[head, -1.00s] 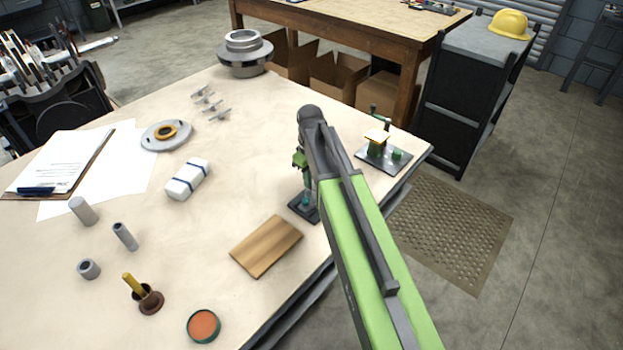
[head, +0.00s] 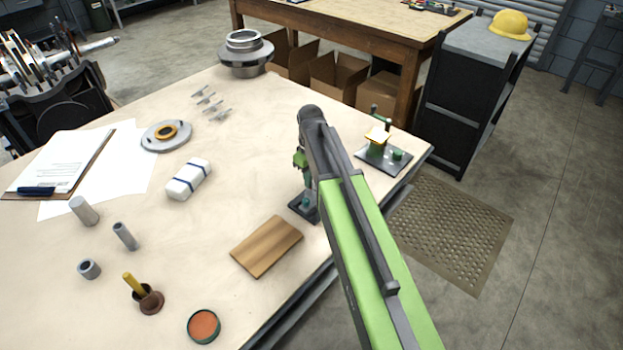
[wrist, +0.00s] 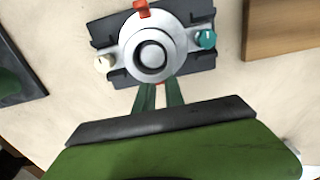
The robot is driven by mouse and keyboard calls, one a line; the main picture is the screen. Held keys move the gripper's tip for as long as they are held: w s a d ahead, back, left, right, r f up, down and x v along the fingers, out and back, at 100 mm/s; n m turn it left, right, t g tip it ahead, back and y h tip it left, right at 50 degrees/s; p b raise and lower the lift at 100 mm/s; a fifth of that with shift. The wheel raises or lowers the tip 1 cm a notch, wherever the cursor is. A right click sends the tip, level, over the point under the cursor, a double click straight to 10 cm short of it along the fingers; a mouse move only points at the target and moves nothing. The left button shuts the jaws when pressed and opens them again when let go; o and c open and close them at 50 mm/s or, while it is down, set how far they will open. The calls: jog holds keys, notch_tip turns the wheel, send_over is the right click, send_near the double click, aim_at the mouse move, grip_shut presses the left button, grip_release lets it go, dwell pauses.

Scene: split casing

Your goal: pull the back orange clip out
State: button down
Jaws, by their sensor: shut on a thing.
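The split casing (wrist: 180,45) shows in the wrist view as a round pale metal body with a dark ring at its centre, on a dark base. One orange clip (wrist: 141,9) sits at its top edge in that view. A cream knob is at its left and a teal knob (wrist: 206,39) at its right. My gripper (wrist: 160,92) reaches the casing's lower edge there and is shut on a second orange clip, of which only a sliver shows between the fingers. In the head view the casing's dark base (head: 301,207) peeks out beside my arm; the rest is hidden.
A wooden board (head: 267,247) lies close to the casing on the pale workbench. A dark plate with a green fixture (head: 384,153) stands near the bench's right corner. A white strapped box (head: 188,180) and several metal parts lie to the left, with bare bench between them.

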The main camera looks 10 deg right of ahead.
jog(key=shift+w+a, duration=0.45)
jog(key=shift+w, duration=0.3)
jog(key=c, duration=1.4)
grip_release()
jog(key=shift+s, duration=0.1)
notch_tip(320, 180, up, 17)
jog(key=p, duration=1.7)
jog(key=shift+r, duration=0.2)
